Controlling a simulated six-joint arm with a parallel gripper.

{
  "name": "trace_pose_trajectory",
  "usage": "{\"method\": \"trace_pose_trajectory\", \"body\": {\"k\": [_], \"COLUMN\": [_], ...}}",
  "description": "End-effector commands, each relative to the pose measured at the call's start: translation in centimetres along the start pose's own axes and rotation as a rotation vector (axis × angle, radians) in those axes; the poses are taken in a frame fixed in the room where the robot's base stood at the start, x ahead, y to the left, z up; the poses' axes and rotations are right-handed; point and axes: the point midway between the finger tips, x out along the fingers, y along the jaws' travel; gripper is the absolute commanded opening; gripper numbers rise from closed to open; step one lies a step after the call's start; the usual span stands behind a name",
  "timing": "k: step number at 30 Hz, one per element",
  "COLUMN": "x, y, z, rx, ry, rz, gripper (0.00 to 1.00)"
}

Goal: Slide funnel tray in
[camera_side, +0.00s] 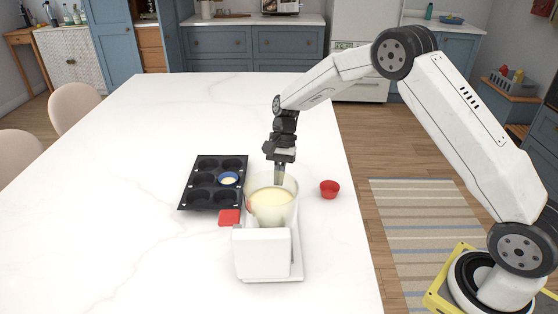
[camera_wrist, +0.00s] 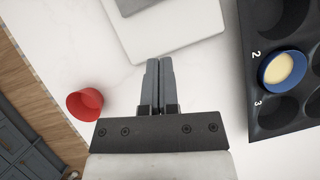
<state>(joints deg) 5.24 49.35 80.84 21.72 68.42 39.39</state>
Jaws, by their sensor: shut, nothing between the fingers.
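A white dispenser (camera_side: 262,252) stands near the table's front right, with a clear round hopper (camera_side: 272,208) of pale cream liquid on top. A flat red tab (camera_side: 229,217) shows at its left side; I cannot tell whether it belongs to a funnel tray. No part is plainly a funnel tray. My gripper (camera_side: 280,178) points down just behind the hopper; its fingertips are partly hidden by the hopper. In the wrist view the fingers (camera_wrist: 160,62) are together and empty, near the edge of a white plate (camera_wrist: 165,30).
A black muffin tin (camera_side: 212,183) lies left of the hopper, with a blue cup (camera_side: 228,178) of cream filling in one hollow. The cup also shows in the wrist view (camera_wrist: 284,68). A red cup (camera_side: 329,188) stands right of my gripper, near the table edge. The table's left is clear.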

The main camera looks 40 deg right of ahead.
Motion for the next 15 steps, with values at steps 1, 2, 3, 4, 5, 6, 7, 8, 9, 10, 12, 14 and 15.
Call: {"method": "trace_pose_trajectory", "body": {"k": [1,2,3,4,5,6,7,8,9,10,12,14,15], "x": [-1.0,-1.6,-2.2,-2.7,-3.2,-3.8,-4.2,-4.5,-4.9,-5.2,-5.8,-6.1,-6.3], "y": [0.0,0.0,0.0,0.0,0.0,0.0,0.0,0.0,0.0,0.0,0.0,0.0,0.0], "z": [-0.1,-0.1,-0.1,-0.1,0.0,0.0,0.0,0.0,-0.1,-0.1,-0.1,-0.1,-0.1], "rx": [0.001,0.001,0.001,0.001,0.001,0.001,0.001,0.001,0.001,0.001,0.001,0.001,0.001], "ry": [0.002,0.002,0.002,0.002,0.002,0.002,0.002,0.002,0.001,0.002,0.001,0.001,0.001], "rz": [-0.002,-0.003,-0.003,-0.003,-0.003,-0.003,-0.003,-0.002,-0.002,-0.002,-0.001,-0.001,-0.001], "gripper": [0.0,0.0,0.0,0.0,0.0,0.0,0.0,0.0,0.0,0.0,0.0,0.0,0.0]}}
